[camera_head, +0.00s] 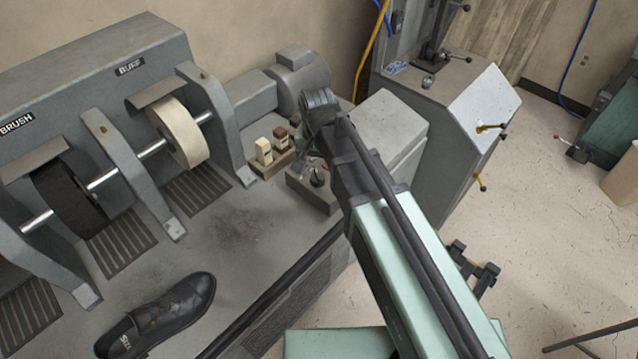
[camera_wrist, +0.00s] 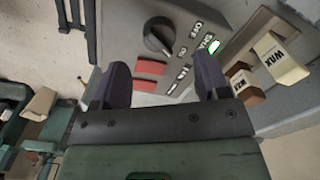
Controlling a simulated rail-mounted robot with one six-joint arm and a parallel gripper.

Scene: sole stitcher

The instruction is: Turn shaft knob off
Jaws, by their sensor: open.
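The black round shaft knob (camera_wrist: 158,36) sits on a grey control box (camera_wrist: 120,20) in the wrist view, just beyond and between my fingertips. My gripper (camera_wrist: 163,80) is open and empty, its two dark fingers apart and not visibly touching the knob. Two red buttons (camera_wrist: 150,67) show below the knob, between the fingers.
A holder with a cream wax block (camera_wrist: 281,57) and a brown block (camera_wrist: 242,82) stands close to the box, right of my fingers. In the head view, a black shoe (camera_head: 170,310) lies on the bench, and a buffing wheel (camera_head: 180,130) is to the left.

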